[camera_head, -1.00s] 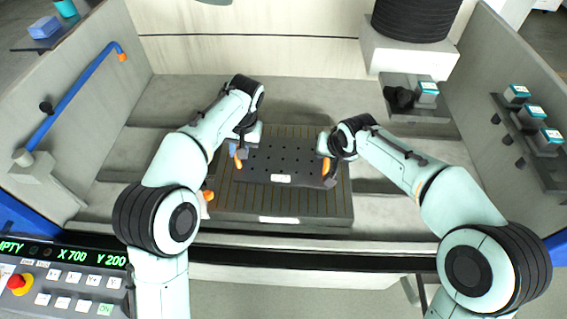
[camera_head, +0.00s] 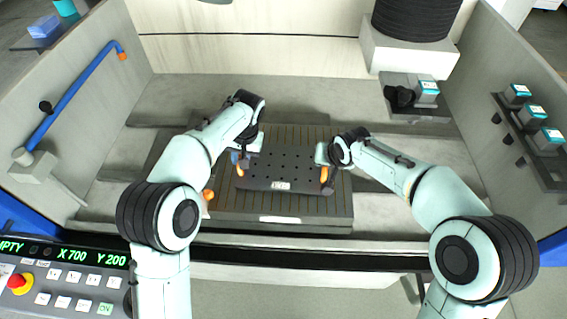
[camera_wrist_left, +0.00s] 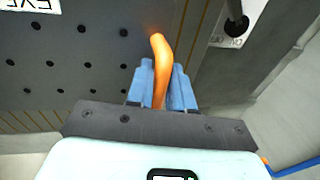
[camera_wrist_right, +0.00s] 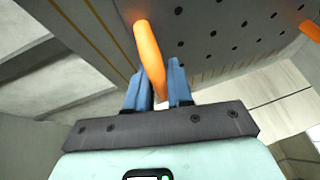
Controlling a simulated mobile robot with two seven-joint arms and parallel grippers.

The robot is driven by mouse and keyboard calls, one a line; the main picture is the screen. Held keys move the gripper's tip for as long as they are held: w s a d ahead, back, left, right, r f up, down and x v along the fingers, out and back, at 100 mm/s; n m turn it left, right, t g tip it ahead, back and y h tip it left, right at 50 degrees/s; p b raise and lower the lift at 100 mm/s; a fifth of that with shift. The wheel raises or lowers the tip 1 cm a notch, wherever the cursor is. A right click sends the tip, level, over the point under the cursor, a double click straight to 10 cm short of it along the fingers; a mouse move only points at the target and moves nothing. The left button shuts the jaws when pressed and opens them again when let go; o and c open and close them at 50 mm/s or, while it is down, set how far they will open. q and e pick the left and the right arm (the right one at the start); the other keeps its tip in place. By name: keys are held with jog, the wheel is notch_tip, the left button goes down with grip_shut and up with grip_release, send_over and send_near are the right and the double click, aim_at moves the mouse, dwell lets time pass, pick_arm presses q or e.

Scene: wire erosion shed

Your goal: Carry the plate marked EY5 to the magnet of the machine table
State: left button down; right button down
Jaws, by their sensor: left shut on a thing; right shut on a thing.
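The dark perforated plate (camera_head: 285,165) has a white label on its front edge, partly visible upside down in the left wrist view (camera_wrist_left: 28,4); its marking is too small or cut to read surely. My left gripper (camera_head: 240,165) is shut on its left orange handle (camera_wrist_left: 160,65). My right gripper (camera_head: 325,170) is shut on its right orange handle (camera_wrist_right: 149,50). The plate lies over the brown striped magnet (camera_head: 228,200), roughly level. I cannot tell whether it touches the magnet. The magnet's surface shows around the plate.
The magnet has an orange-tipped part (camera_head: 208,194) at left and a black knob with an ON mark (camera_wrist_left: 237,28) in the left wrist view. A blue pipe (camera_head: 75,92) stands left. Small boxes sit on shelves at right (camera_head: 533,115).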

pick_arm(q)
jog(key=shift+f, duration=0.2)
pick_arm(e)
jog(key=shift+f, duration=0.15)
pick_arm(q)
jog(key=c, duration=1)
grip_release()
pick_arm(e)
jog(key=c, duration=1)
grip_release()
jog(key=shift+s, duration=0.1)
pick_arm(q)
jog(key=v, duration=1.2)
pick_arm(e)
jog(key=v, duration=1.2)
pick_arm(q)
jog(key=shift+s+f, duration=0.1)
jog(key=shift+s, duration=0.05)
